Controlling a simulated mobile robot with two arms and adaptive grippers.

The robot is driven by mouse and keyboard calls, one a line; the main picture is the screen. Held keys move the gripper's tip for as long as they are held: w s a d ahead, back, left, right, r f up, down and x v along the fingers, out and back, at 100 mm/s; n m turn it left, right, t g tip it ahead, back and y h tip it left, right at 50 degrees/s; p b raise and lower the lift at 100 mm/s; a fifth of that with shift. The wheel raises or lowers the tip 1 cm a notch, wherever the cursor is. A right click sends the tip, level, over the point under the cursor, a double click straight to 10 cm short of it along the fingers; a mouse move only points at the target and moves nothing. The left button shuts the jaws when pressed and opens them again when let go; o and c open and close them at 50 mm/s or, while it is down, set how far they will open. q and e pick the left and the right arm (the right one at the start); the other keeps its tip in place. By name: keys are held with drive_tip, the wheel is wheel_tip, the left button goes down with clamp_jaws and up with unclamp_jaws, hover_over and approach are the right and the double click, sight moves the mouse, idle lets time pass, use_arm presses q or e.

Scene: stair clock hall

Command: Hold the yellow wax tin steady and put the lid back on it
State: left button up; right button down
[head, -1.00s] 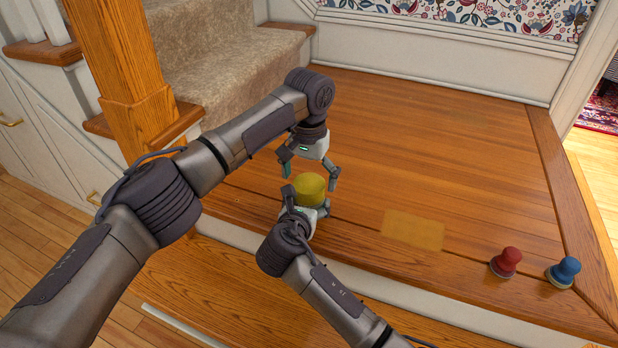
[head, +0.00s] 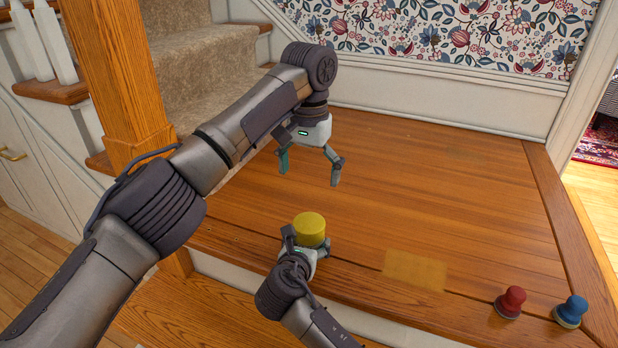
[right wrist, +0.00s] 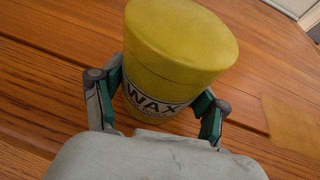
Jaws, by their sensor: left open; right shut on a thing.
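The yellow wax tin (right wrist: 160,105) stands upright on the wooden landing, with a black-and-white WAX label. The yellow lid (right wrist: 182,35) sits on top of it, apparently level, with a thin seam below its rim; it also shows in the head view (head: 309,222). My right gripper (right wrist: 160,90) is shut around the tin's body, one finger on each side, below the lid. My left gripper (head: 309,177) is open and empty, pointing down in the air above and behind the tin, clear of the lid. The tin's far side is hidden.
A red knobbed stamp-like object (head: 510,302) and a blue one (head: 570,311) stand at the right front of the landing. A pale yellow rectangle (head: 415,270) lies right of the tin. A wooden newel post (head: 125,80) and carpeted stairs (head: 210,65) are at the left.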

unclamp_jaws()
drive_tip(key=v, duration=1.2)
drive_tip(key=shift+s+f, duration=0.1)
drive_tip(key=shift+s, duration=0.05)
